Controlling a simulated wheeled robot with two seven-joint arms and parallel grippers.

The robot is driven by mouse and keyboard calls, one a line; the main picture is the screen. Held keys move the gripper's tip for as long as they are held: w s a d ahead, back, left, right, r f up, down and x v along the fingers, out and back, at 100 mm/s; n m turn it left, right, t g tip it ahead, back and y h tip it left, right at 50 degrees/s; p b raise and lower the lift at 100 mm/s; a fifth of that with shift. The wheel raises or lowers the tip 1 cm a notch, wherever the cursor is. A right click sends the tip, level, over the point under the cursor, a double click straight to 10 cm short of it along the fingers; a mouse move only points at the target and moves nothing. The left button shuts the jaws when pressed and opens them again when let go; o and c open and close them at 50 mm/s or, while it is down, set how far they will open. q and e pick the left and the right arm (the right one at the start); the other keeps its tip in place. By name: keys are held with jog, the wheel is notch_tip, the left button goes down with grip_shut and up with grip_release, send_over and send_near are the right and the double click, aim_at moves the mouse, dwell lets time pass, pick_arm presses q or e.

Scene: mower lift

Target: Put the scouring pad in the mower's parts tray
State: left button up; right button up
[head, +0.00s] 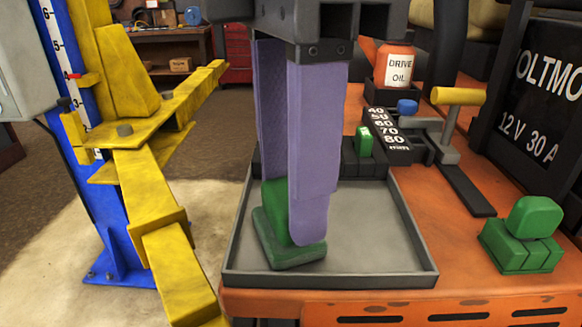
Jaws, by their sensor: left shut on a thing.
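The parts tray (330,281) is a shallow dark grey tray on the orange mower deck, at the middle of the head view. My left gripper (283,215) reaches down from the top with long purple fingers, shut on a green scouring pad (290,256). The pad has a wide flat base and a narrower upper part between the fingers, which partly hide it. It is over the left part of the tray floor, inside the walls. It looks very low, but I cannot tell if it touches the floor. My right gripper is not in view.
A green grooved block with a rounded top (527,250) sits on the deck at right. Behind the tray are a numbered lever panel (387,130), a yellow-handled lever (455,97) and a drive oil bottle (395,66). A yellow lift arm (160,215) stands at left. The tray's right part is empty.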

pick_arm(q)
jog(key=o, duration=1)
jog(key=shift+o, duration=0.2)
notch_tip(320, 180, up, 12)
jog(key=p, duration=0.4)
jog(key=shift+p, duration=0.35)
jog(key=shift+r, duration=0.1)
